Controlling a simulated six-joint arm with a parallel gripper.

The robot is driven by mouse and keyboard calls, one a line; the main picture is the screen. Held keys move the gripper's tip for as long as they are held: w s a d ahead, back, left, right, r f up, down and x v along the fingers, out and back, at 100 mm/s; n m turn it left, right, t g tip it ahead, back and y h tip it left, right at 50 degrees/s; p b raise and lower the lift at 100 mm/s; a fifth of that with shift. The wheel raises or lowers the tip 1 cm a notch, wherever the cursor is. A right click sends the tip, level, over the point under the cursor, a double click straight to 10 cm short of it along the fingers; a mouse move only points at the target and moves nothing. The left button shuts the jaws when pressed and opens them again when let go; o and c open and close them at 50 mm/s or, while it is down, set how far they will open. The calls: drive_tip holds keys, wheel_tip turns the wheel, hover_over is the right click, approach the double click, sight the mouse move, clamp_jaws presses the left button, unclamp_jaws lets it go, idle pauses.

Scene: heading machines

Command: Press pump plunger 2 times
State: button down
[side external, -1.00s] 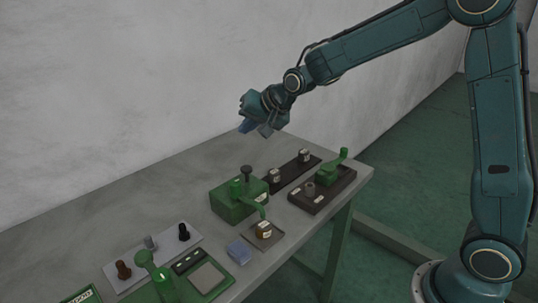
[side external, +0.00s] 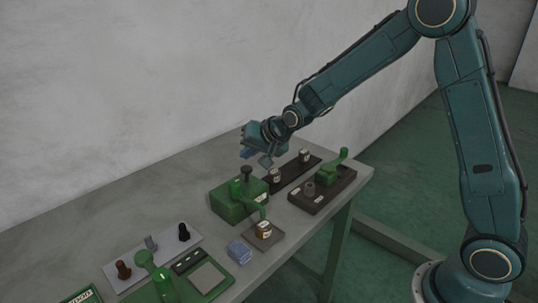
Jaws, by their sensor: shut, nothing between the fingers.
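The pump is a green box (side external: 230,205) on the grey table, with a green spout bent over its front right side. Its plunger (side external: 247,173) is a dark round knob on a short stem that stands up from the top. My gripper (side external: 255,158) is shut and empty. In the picture it is just above and slightly right of the plunger, with a gap between them. I cannot tell from this one view how far apart they are in depth.
A small jar (side external: 263,229) stands on a plate below the spout, with a blue block (side external: 240,251) beside it. A dark base with a green crank (side external: 328,176) is at the right. A dark strip (side external: 290,174) with small labelled blocks lies behind. Switches on a pale panel (side external: 150,255) are at the left.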

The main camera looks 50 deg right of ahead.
sight(245, 167)
drive_tip(key=shift+f, duration=0.7)
drive_tip(key=shift+f, duration=1.4)
idle(3.4)
drive_tip(key=shift+r, duration=1.35)
drive_tip(key=shift+r, duration=0.15)
drive_tip(key=shift+r, duration=2.4)
